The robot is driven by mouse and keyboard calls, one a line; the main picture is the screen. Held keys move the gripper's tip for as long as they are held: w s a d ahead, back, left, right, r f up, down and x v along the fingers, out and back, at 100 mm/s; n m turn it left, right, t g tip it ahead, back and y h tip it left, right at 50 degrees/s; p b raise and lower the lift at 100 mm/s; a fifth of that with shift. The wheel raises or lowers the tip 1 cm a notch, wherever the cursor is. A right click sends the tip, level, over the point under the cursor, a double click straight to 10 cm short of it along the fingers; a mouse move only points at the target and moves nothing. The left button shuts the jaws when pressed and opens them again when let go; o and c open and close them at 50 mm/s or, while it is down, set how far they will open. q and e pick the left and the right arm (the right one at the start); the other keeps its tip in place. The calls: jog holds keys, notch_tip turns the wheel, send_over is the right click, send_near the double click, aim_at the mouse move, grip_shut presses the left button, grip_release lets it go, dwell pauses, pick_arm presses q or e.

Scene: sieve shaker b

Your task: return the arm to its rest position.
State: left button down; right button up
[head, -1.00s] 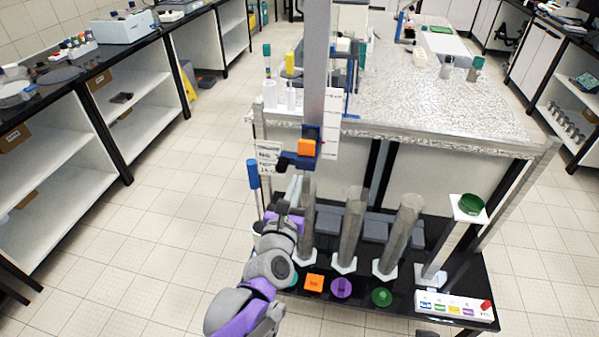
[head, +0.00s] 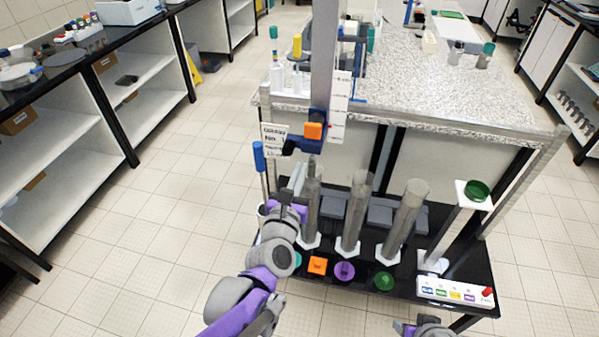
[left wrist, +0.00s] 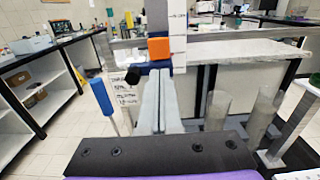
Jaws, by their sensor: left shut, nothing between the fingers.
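My left arm comes in from the bottom in the head view. Its gripper (head: 299,178) is shut and empty, standing in front of the tall grey column (head: 324,65) with the orange-and-blue slider (head: 313,131). In the left wrist view its two grey fingers (left wrist: 160,95) lie together, pointing at the column just below the slider (left wrist: 159,48). I cannot tell whether the fingertips touch the column. A grey part of my right arm shows at the bottom edge of the head view; its gripper is not seen.
Clear tubes (head: 356,215) stand on the black shelf (head: 460,262), with orange, purple and green pieces in front. A blue-handled tool (head: 259,157) stands at left, close to my left gripper. A green dish (head: 477,190) sits on a post at right. The tiled floor (head: 130,250) at left is clear.

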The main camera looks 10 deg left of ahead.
pick_arm(q)
jog(key=s+a+f+m+g, duration=0.2)
jog(key=s+f+m+g, duration=0.2)
jog(key=s+m, duration=0.4)
jog(key=s+a+f+m+g, duration=0.2)
jog(key=s+f+m+g, duration=0.2)
jog(key=m, duration=1.1)
jog(key=s+a+f+m+g+p, duration=0.1)
jog(key=s+a+f+m+g, duration=0.2)
jog(key=s+f+m, duration=0.3)
jog(key=s+m+g, duration=0.1)
jog(key=s+m, duration=0.4)
jog(key=m, duration=0.1)
jog(key=shift+s+f+m+g+y, duration=0.25)
jog(key=shift+s+m+g+y, duration=0.05)
